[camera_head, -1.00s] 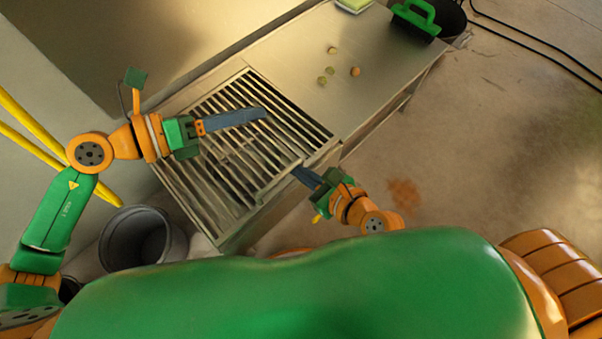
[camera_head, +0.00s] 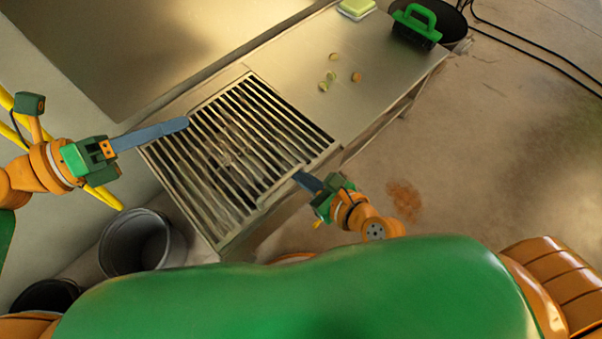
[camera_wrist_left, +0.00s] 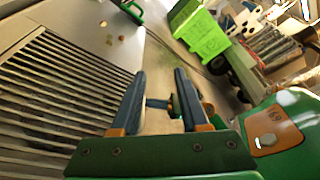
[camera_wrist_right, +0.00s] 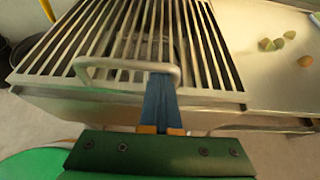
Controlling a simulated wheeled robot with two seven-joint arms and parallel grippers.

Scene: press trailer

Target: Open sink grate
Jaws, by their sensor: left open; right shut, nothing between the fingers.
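The metal sink grate (camera_head: 225,135) lies flat over the sink at the end of the steel counter. Its bars also show in the left wrist view (camera_wrist_left: 60,85). A bent metal handle (camera_wrist_right: 125,64) shows at the grate's near edge in the right wrist view. My right gripper (camera_head: 303,177) is at that edge; its shut blue fingers (camera_wrist_right: 160,85) overlap the handle's right end, and I cannot tell whether they touch it. My left gripper (camera_head: 186,124) is open and empty beside the grate's left corner, apparently above it.
Several small round pieces (camera_head: 332,76) lie on the counter (camera_head: 300,55). A green-handled brush (camera_head: 416,25) and a yellow-green sponge (camera_head: 356,8) are at its far end. A grey bucket (camera_head: 140,243) stands on the floor left of the sink. Black cables (camera_head: 535,52) lie on the floor at right.

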